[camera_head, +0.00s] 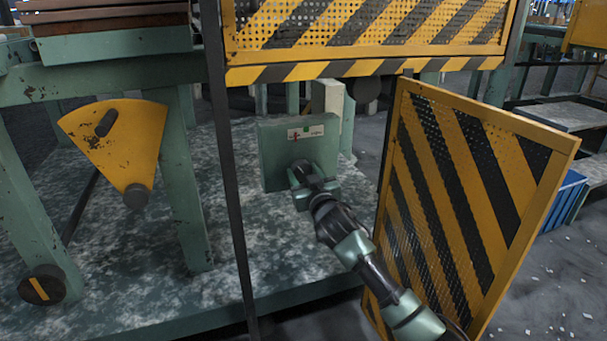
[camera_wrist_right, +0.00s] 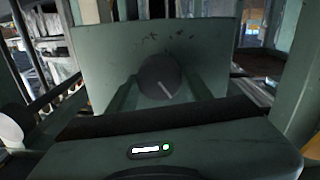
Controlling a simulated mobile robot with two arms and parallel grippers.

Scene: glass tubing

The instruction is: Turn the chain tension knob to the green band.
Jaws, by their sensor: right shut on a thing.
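A dark round knob (camera_wrist_right: 158,76) with a pale pointer line sits on the front of a green panel (camera_head: 273,160). In the right wrist view the line slants toward the lower right. My right gripper (camera_head: 302,175) reaches the panel from the lower right. Its two fingers lie on either side of the knob in the wrist view (camera_wrist_right: 160,90), shut on it. Above the knob in the head view is a small pale label (camera_head: 306,132) with a red mark and a green mark. The gripper partly hides the knob there. My left gripper is out of view.
A yellow-black striped mesh door (camera_head: 470,190) stands open close to the right of my arm. A striped guard (camera_head: 370,30) hangs above the panel. A dark post (camera_head: 232,190) stands left of it. A yellow fan-shaped plate (camera_head: 118,140) is further left.

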